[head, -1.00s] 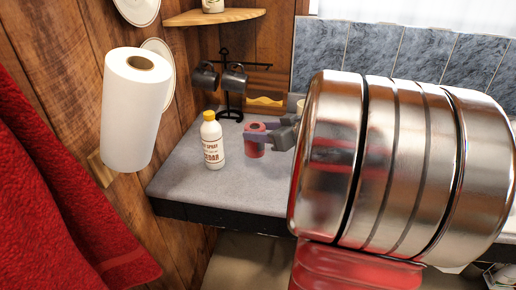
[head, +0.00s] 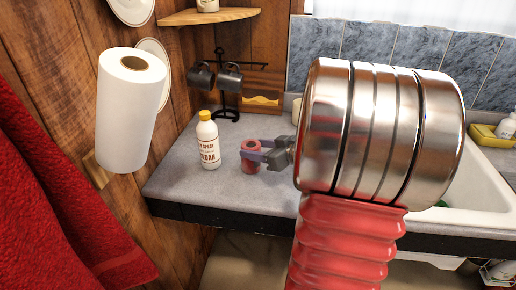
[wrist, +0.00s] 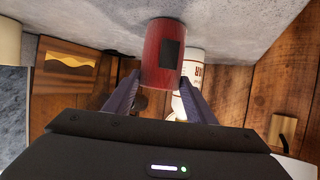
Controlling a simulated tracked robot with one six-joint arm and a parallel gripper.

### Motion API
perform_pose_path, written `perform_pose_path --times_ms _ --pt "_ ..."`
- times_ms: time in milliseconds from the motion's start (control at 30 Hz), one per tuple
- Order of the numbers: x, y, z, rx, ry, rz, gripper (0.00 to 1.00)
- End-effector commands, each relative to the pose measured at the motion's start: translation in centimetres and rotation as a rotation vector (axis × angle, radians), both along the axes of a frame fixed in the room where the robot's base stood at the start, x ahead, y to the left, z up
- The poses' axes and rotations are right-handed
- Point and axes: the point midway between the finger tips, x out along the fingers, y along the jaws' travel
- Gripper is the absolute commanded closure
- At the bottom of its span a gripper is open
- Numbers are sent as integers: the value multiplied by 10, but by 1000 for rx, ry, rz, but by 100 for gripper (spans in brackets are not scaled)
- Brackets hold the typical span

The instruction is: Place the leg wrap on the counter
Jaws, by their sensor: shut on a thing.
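My gripper (head: 261,156) reaches in from the right and is shut on the wrap. In the wrist view the wrap (wrist: 161,50) sits between the two fingertips (wrist: 161,84), with a dark patch on its side. Its far end is close to the counter surface (wrist: 80,18); I cannot tell whether it touches. My arm hides part of the counter on the right.
A mug rack (head: 226,95) stands behind. A white sink (head: 465,205) and a yellow tray (head: 488,137) are at right. Paper towel (head: 130,110) hangs at left. The counter's front left is clear.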

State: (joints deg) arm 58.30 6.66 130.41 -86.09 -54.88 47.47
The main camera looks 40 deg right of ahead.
Motion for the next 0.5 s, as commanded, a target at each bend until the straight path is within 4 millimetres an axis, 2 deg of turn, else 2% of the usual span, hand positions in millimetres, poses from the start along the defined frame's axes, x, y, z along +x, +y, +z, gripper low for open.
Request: perform_pose_path --times_ms 300,333,500 --pt "0 0 -2 1 -1 0 74" --pt "0 0 -2 1 0 -1 49" --pt "0 0 -1 0 0 -1 37"
